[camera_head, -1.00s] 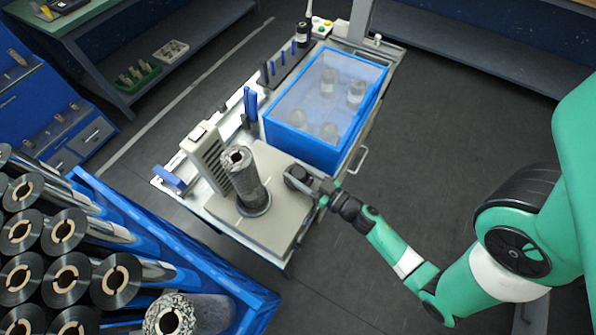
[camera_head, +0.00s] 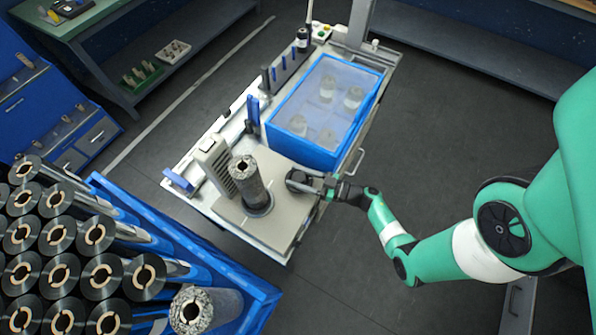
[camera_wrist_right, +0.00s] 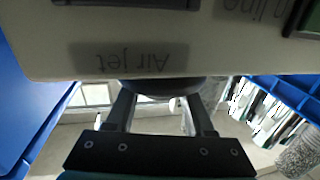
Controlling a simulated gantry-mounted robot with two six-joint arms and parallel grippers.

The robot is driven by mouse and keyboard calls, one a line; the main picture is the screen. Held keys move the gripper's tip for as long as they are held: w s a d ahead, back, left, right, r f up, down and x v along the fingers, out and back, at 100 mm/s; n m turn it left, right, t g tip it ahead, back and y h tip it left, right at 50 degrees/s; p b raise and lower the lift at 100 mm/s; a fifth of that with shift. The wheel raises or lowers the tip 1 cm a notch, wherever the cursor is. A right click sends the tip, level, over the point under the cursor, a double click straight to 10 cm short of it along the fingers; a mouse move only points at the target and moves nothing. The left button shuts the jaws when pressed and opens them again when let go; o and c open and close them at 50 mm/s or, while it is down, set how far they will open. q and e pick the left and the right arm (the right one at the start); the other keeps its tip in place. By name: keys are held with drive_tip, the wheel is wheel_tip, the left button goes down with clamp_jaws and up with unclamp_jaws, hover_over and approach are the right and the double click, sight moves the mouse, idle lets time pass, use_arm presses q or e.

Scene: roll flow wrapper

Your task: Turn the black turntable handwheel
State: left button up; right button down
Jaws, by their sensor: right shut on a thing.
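The black handwheel (camera_head: 297,181) sits on the beige top plate of the machine, to the right of a standing grey patterned roll (camera_head: 249,185). My right gripper (camera_head: 312,187) reaches it from the right and is shut on it. In the right wrist view, the two fingers of my right gripper (camera_wrist_right: 160,105) reach up to the dark rounded handwheel (camera_wrist_right: 155,86), partly hidden under a beige panel edge. My left gripper is not in view.
A blue-framed clear-covered box (camera_head: 325,110) stands just behind the handwheel on the machine. A beige vented unit (camera_head: 214,165) stands left of the roll. A blue crate (camera_head: 225,268) of dark film rolls fills the lower left. Floor to the right is clear.

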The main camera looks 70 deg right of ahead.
drive_tip(key=shift+n+y, duration=1.1)
drive_tip(key=shift+y, duration=0.7)
drive_tip(key=shift+c, duration=1.4)
unclamp_jaws()
drive_tip(key=s+d, duration=0.2)
drive_tip(key=s, duration=0.9)
drive_tip(key=shift+s+p, duration=0.25)
drive_tip(key=shift+p, duration=0.05)
drive_tip(key=shift+d, duration=0.1)
